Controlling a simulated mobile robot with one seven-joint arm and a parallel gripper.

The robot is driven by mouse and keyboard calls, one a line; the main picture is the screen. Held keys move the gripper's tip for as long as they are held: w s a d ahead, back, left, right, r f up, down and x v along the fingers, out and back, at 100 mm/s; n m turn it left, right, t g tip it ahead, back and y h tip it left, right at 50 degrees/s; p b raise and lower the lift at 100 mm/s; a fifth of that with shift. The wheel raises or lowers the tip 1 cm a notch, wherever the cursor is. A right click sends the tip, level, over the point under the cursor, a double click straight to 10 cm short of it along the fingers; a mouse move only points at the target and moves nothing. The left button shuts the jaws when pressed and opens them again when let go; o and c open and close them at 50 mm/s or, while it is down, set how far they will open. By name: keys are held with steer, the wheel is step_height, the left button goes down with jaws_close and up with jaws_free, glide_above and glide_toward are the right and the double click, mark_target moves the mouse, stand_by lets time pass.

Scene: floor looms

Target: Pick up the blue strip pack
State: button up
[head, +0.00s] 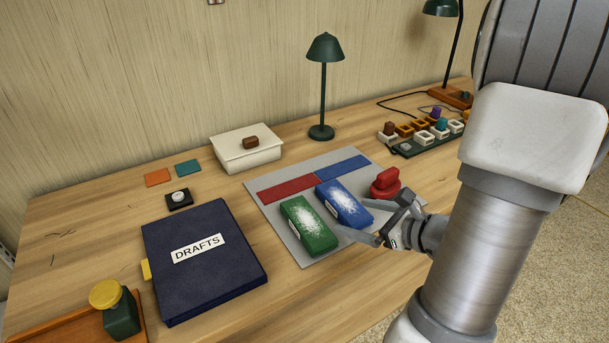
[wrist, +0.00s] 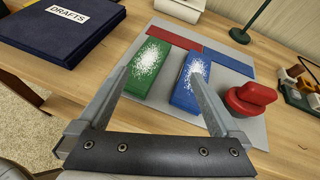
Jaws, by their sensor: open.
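The blue strip pack (head: 343,204) lies on a grey mat (head: 277,229), with a white speckled patch on its top. In the wrist view the blue pack (wrist: 191,84) lies near the right finger, which overlaps its right edge. My gripper (head: 386,222) is open and empty, close to the pack's near end in the head view. In the wrist view my gripper (wrist: 160,88) has its fingers spread wide, the left one by the green pack and the right one by the blue pack. I cannot tell whether the fingers touch anything.
A green pack (head: 309,226) lies left of the blue one. A red knobbed object (head: 386,183) stands close on the right. Flat red (head: 286,190) and blue (head: 343,168) strips lie behind. A dark DRAFTS binder (head: 203,258) is at left, and a green lamp (head: 323,90) stands behind.

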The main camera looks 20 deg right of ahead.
steer(key=s+d+f+m+t+h, duration=0.1)
steer(key=s+d+f+m+h, duration=0.15)
steer(key=d+m, duration=0.35)
steer(key=n+b, duration=0.1)
steer(key=b, duration=0.3)
glide_toward(343, 200)
steer(key=shift+h, duration=0.35)
steer(key=x, duration=0.8)
steer(key=shift+w+a+f, duration=0.1)
steer(key=shift+w+a, duration=0.15)
steer(key=shift+w, duration=0.05)
steer(key=c, duration=1.2)
